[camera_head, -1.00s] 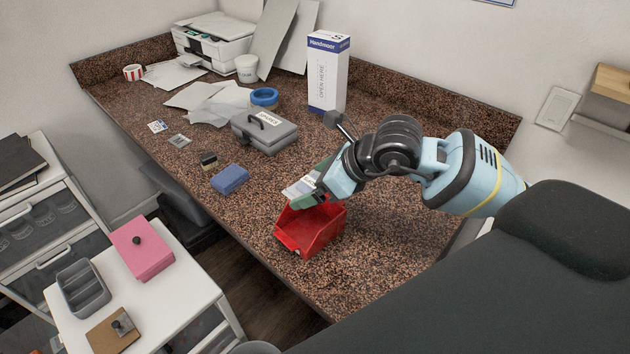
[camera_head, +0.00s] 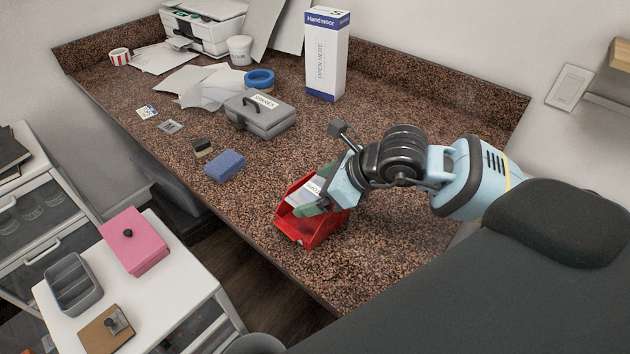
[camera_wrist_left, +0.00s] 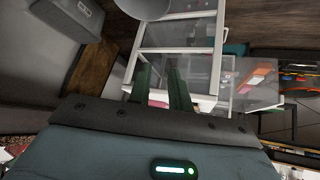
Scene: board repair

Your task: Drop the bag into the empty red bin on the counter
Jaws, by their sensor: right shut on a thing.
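The red bin (camera_head: 316,232) stands on the speckled brown counter (camera_head: 400,268) near its front edge. The small pale bag (camera_head: 303,191) with a printed label is held by my right gripper (camera_head: 312,196). The gripper's green fingers are shut on it, angled down into the open top of the bin. The bag shows within the bin's rim; whether it touches the floor of the bin is hidden. My left gripper (camera_wrist_left: 160,85) shows only in the left wrist view, its two green fingers apart with nothing between them.
A blue block (camera_head: 225,167), a grey case (camera_head: 262,118) and a tall white box (camera_head: 327,55) stand behind the bin. A printer (camera_head: 205,28) is at the back. A white cart (camera_head: 180,290) with a pink box (camera_head: 134,243) stands left, below the counter.

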